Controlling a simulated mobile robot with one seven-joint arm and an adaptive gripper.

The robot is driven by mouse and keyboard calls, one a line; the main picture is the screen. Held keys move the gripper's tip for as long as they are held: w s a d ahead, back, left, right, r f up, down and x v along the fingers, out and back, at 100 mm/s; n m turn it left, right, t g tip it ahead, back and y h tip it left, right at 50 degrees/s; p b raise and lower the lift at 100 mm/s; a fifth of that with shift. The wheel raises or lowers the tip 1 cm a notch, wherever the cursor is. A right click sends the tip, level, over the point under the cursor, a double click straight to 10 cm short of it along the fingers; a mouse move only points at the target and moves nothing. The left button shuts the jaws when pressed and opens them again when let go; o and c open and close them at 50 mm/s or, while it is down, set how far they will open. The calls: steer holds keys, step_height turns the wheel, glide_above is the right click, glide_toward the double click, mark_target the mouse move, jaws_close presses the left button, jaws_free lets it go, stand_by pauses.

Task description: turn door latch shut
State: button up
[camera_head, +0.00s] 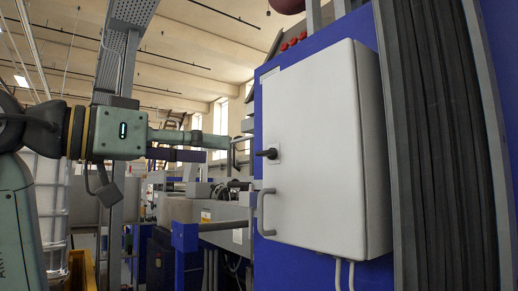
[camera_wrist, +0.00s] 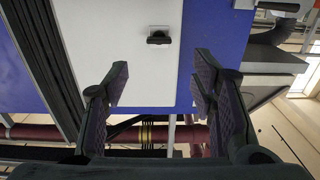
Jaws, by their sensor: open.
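The door latch (camera_head: 268,153) is a black lever near the left edge of a pale grey cabinet door (camera_head: 320,150). The lever lies roughly level, its end pointing left. The door looks flush with its box. In the wrist view the latch (camera_wrist: 158,39) sits beyond the fingertips, roughly centred between them. My gripper (camera_head: 215,149) is left of the latch, pointing right, with a gap between them. In the wrist view my gripper (camera_wrist: 162,72) is open, with fingers spread and nothing between them.
A grey bar handle (camera_head: 263,213) sits below the latch at the cabinet's left edge. The cabinet is on a blue panel (camera_head: 345,36), with black ribbed bellows (camera_head: 440,130) to its right. Machinery (camera_head: 200,210) stands behind and below my gripper.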

mark_target(267, 154)
steer(key=p+x, duration=0.3)
steer(key=x, duration=0.7)
steer(key=shift+w+d, duration=0.15)
steer(key=shift+d, duration=0.15)
steer(key=shift+c, duration=0.2)
steer(key=c, duration=1.1)
